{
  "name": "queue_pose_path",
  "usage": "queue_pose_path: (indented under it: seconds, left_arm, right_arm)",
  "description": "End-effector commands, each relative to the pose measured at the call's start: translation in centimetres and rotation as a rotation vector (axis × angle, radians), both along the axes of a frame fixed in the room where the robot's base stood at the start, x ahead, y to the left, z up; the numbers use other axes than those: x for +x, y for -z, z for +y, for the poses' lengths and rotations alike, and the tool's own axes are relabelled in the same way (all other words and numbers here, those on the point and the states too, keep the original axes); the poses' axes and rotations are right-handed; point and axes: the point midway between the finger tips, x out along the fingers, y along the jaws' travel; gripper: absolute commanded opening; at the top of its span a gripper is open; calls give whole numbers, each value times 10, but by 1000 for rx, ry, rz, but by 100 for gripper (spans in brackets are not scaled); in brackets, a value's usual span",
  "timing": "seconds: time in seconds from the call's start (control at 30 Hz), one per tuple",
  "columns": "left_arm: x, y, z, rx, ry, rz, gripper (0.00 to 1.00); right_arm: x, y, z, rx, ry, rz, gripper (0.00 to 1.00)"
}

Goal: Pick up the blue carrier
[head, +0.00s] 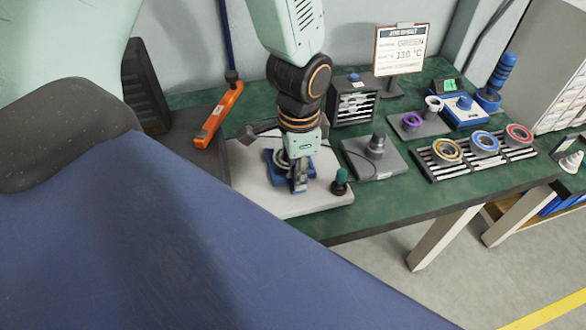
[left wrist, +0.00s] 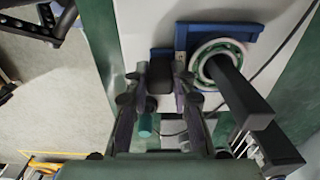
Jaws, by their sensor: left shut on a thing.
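The blue carrier (head: 274,174) is on the white plate in the head view, partly hidden by my left gripper. In the left wrist view the blue carrier (left wrist: 248,31) is a blue frame with a pale-rimmed green ring in it. A dark bar stands out in front of the ring. My left gripper (head: 298,184) points down at the carrier's near side and is shut on it. In the left wrist view the fingers (left wrist: 160,85) reach the carrier's edge; the exact contact is partly hidden. I cannot tell whether the carrier is clear of the plate. My right gripper is not in view.
The white plate (head: 250,198) lies on the green table (head: 390,210). A dark green knob (head: 340,183) stands close right of the gripper. A grey stand (head: 376,150) and a rack of rings (head: 475,160) are further right. An orange lever (head: 218,115) is at left.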

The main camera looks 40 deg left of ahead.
Motion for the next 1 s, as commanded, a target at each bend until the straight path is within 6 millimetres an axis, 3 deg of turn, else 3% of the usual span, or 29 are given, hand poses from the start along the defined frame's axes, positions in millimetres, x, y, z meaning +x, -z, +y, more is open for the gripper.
queue_pose_path:
  seconds: [0.27,0.43,1.0]
  left_arm:
    - [1,-1,0,0,1,-3,0]
    - [2,-17,0,0,1,-6,0]
    - [2,-152,0,1,0,-7,0]
  right_arm:
    - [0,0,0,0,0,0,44]
    - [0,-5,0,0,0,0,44]
    - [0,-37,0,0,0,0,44]
